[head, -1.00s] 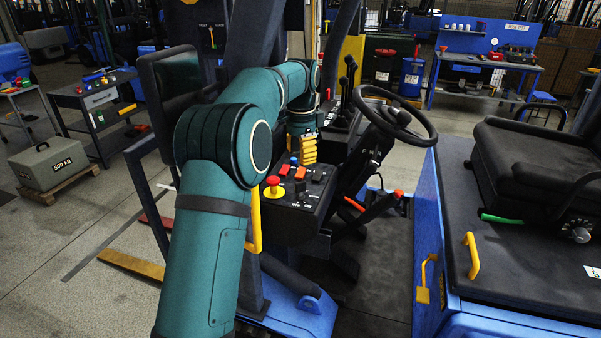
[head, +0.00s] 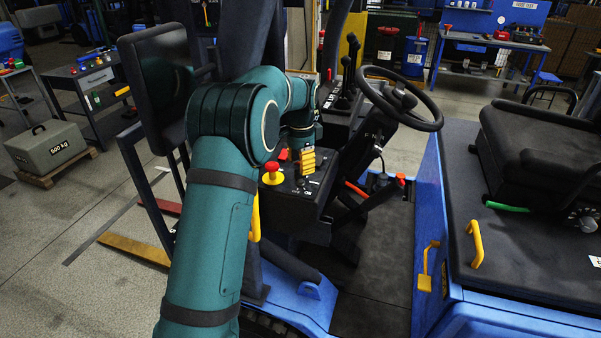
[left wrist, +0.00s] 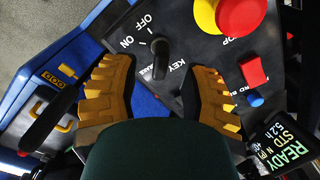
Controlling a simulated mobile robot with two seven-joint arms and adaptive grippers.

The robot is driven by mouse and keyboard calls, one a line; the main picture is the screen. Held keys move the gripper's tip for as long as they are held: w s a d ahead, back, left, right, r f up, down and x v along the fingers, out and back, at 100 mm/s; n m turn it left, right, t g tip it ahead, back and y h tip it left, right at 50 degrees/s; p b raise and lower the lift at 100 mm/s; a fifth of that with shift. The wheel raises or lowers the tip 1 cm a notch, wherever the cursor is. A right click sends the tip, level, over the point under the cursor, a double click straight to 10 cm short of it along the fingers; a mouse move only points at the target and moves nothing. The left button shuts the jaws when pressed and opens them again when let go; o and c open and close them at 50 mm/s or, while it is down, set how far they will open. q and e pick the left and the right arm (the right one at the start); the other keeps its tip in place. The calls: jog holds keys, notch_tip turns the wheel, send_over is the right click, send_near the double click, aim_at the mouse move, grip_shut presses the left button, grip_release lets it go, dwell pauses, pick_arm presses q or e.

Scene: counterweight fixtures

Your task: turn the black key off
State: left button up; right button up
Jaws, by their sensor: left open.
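The black key (left wrist: 160,58) sits on the dark control panel in the left wrist view, beside the printed words ON, OFF and KEY. Its grip runs roughly up and down in that picture; I cannot tell for sure which mark it points to. My left gripper (left wrist: 160,96) is open, with one ribbed yellow finger on each side of the key and a gap to both. Nothing is held. In the head view the left gripper (head: 308,161) is over the panel (head: 318,194), where the key is too small to make out. My right gripper is not in view.
A red stop button (left wrist: 242,14) on a yellow base, a red switch (left wrist: 253,72) and a blue button (left wrist: 256,99) are close by on the panel. A lit display (left wrist: 287,147) is beside it. The steering wheel (head: 432,108) and levers (head: 350,62) stand behind and right.

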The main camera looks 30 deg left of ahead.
aim_at(301, 178)
pick_arm(q)
jog(key=shift+f, duration=1.7)
grip_shut()
